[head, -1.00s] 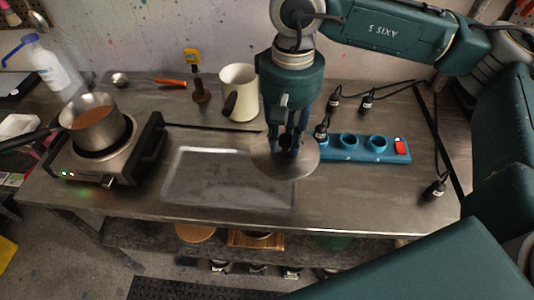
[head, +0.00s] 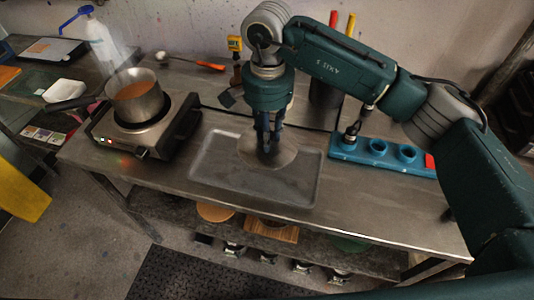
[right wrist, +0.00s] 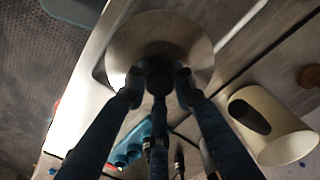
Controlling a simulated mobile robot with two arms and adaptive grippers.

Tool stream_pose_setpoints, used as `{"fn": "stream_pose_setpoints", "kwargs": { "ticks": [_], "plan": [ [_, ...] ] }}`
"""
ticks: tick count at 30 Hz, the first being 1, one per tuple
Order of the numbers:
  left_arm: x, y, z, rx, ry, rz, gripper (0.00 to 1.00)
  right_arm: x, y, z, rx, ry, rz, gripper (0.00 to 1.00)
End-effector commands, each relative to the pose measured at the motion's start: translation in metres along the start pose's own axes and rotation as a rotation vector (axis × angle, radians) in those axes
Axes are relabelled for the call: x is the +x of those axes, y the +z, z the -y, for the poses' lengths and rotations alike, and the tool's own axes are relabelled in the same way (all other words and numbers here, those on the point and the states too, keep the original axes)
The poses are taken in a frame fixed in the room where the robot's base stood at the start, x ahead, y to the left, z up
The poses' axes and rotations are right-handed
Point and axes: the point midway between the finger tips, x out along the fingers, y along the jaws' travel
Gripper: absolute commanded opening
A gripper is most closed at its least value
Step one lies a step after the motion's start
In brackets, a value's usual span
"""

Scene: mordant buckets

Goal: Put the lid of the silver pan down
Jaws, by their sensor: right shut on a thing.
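The silver pan (head: 136,104) stands uncovered on the hotplate at the left in the head view, with orange-brown liquid inside. My right gripper (head: 267,145) is shut on the knob of the round grey lid (head: 286,157). The lid is over the far middle part of the shallow metal tray (head: 215,184); I cannot tell whether it touches. In the right wrist view the lid (right wrist: 160,38) is below the fingers, and its dark knob is between the fingertips (right wrist: 158,85). My left gripper is not in view.
The hotplate (head: 145,139) is left of the tray. A blue holder (head: 350,150) with round sockets is to the right, and a cream jug (right wrist: 275,128) shows in the right wrist view. The table front (head: 370,215) is clear.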

Motion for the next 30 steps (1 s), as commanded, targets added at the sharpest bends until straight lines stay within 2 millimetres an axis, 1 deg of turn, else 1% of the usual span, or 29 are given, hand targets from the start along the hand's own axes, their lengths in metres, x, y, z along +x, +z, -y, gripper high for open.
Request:
{"fn": "stream_pose_setpoints", "kwargs": {
  "ticks": [1, 3, 6, 14, 19, 22, 30],
  "plan": [
    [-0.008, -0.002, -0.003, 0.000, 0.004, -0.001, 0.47, 0.010, 0.001, -0.002, 0.000, 0.004, 0.004, 0.00],
    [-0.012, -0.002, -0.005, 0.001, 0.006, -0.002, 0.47, 0.025, 0.001, -0.001, 0.000, 0.003, 0.003, 0.00],
    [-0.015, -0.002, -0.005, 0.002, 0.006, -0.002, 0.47, 0.041, 0.001, -0.001, -0.001, 0.002, 0.001, 0.00],
    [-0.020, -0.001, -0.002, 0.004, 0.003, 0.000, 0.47, 0.062, 0.001, -0.001, -0.001, 0.002, 0.001, 0.00],
    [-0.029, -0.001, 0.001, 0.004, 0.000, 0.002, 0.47, 0.087, 0.001, -0.001, 0.000, 0.003, 0.002, 0.00],
    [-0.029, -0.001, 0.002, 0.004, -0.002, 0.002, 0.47, 0.094, 0.000, 0.000, -0.002, -0.001, 0.000, 0.00],
    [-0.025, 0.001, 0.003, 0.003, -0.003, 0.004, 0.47, 0.096, 0.000, 0.000, -0.002, -0.001, -0.001, 0.00]
  ]
}}
